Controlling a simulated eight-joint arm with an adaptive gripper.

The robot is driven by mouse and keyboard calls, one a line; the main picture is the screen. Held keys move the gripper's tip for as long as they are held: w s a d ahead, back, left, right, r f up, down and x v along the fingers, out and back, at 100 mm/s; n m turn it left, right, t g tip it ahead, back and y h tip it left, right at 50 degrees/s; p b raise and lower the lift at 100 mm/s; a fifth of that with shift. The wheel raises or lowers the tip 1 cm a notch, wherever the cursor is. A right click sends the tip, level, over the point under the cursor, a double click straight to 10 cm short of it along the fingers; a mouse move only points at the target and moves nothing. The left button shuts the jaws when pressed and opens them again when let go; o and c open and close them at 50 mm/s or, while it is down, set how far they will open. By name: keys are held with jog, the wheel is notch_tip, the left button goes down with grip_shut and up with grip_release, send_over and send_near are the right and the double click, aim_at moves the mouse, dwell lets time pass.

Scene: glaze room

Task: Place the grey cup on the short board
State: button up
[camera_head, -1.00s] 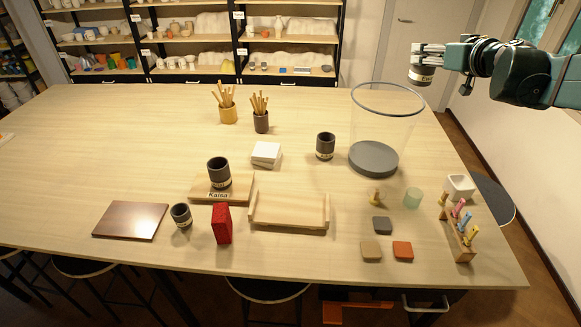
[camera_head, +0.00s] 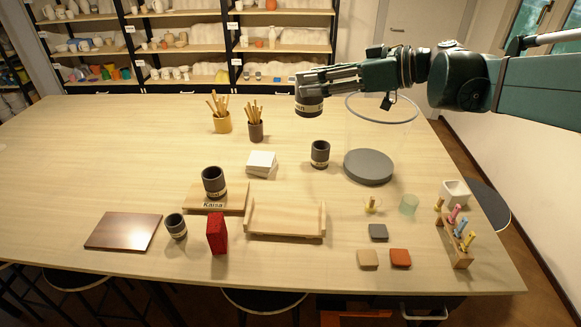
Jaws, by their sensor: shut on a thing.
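My gripper (camera_head: 309,86) is shut on a dark grey cup (camera_head: 309,106) with a pale lettered band. It holds the cup upright, high above the back of the table. Similar dark cups stand on the table: one (camera_head: 213,180) on a light wood board (camera_head: 236,198) labelled "Kaisa", one (camera_head: 320,153) right of the white tiles, and a smaller one (camera_head: 176,226) near the front. A dark brown board (camera_head: 124,231) lies bare at the left. I cannot tell for certain which of the two boards is the short one.
A tall clear cylinder with a grey base (camera_head: 368,167) stands at the right, its rim (camera_head: 382,121) near my arm. Other things are white tiles (camera_head: 261,163), tool pots (camera_head: 222,122), a red block (camera_head: 217,233), a wooden tray (camera_head: 286,221) and a tool rack (camera_head: 455,242).

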jog(key=s+a+r+n+g+y, duration=0.1)
jog(key=s+a+n+g, duration=0.25)
jog(key=s+a, duration=0.35)
notch_tip(320, 180, down, 26)
jog(key=d, duration=0.1)
jog(key=shift+s+r, duration=0.25)
jog(key=shift+f+m, duration=0.1)
jog(key=shift+m, duration=0.15)
jog(key=shift+f+b, duration=0.65)
jog(key=shift+f, duration=2.2)
jog(key=shift+f+b, duration=0.4)
jog(key=shift+f, duration=1.7)
jog(key=shift+f, duration=0.15)
